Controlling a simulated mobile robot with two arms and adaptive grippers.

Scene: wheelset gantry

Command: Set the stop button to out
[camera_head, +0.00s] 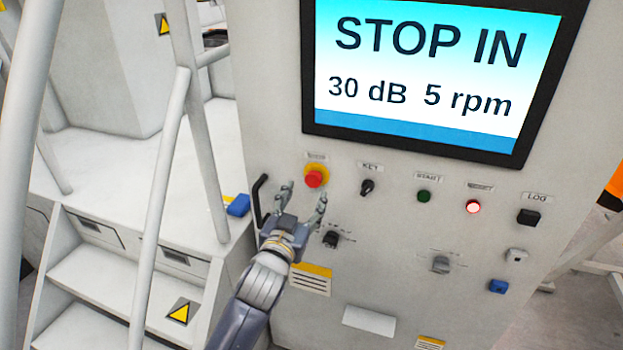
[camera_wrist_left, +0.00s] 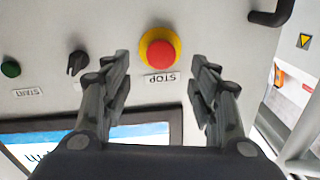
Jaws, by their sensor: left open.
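The red stop button (camera_head: 314,178) with its yellow collar is on the grey panel, below the left part of the screen (camera_head: 420,75). The screen reads "STOP IN", "30 dB" and "5 rpm". My left gripper (camera_head: 305,195) is open and empty, just below and in front of the button. In the left wrist view the button (camera_wrist_left: 161,52) lies ahead, between and beyond the two open fingers (camera_wrist_left: 160,80). The fingers look apart from it. The STOP label (camera_wrist_left: 160,78) shows beside it. My right gripper is in neither view.
A black knob (camera_head: 331,240) sits below. A black handle (camera_head: 260,200) is close on the left, with steps and railings beyond.

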